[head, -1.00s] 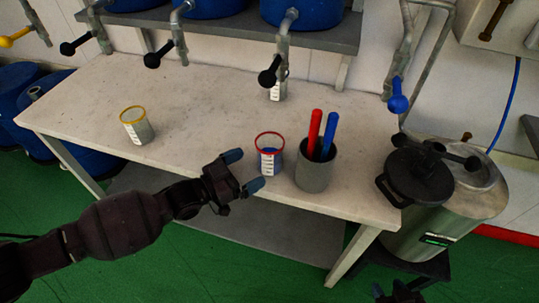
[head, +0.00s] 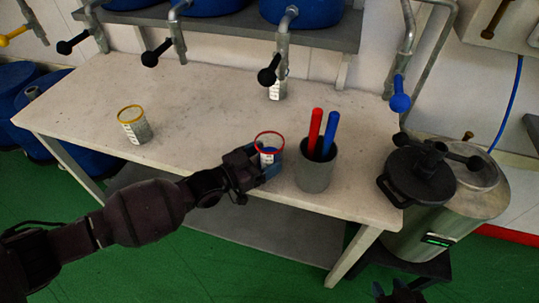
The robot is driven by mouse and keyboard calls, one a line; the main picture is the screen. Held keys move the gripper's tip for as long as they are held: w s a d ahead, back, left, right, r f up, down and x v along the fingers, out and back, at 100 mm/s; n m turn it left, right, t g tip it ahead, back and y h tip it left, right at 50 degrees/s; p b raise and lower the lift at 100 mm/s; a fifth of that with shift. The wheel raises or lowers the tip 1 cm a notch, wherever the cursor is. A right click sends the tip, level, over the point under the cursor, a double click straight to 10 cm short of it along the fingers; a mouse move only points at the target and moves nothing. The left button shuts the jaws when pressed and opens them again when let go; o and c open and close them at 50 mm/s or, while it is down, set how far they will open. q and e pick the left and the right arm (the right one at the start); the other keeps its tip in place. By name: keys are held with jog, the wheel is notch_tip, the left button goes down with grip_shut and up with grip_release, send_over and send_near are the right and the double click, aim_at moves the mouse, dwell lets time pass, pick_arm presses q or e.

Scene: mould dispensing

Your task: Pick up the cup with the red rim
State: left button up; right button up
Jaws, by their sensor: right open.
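My right gripper (head: 400,293) is only partly in view at the bottom edge, open, below the table and away from the cup.
A grey holder (head: 315,175) with a red and a blue stick stands close to the cup's right. A yellow-rimmed cup (head: 136,127) stands to the left, another cup (head: 278,90) under a black-handled tap. A metal vessel (head: 465,205) stands right of the table (head: 190,95).

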pick_arm(q)
jog(key=c, duration=0.5)
jog(key=shift+c, duration=0.3)
jog(key=shift+r, duration=0.1)
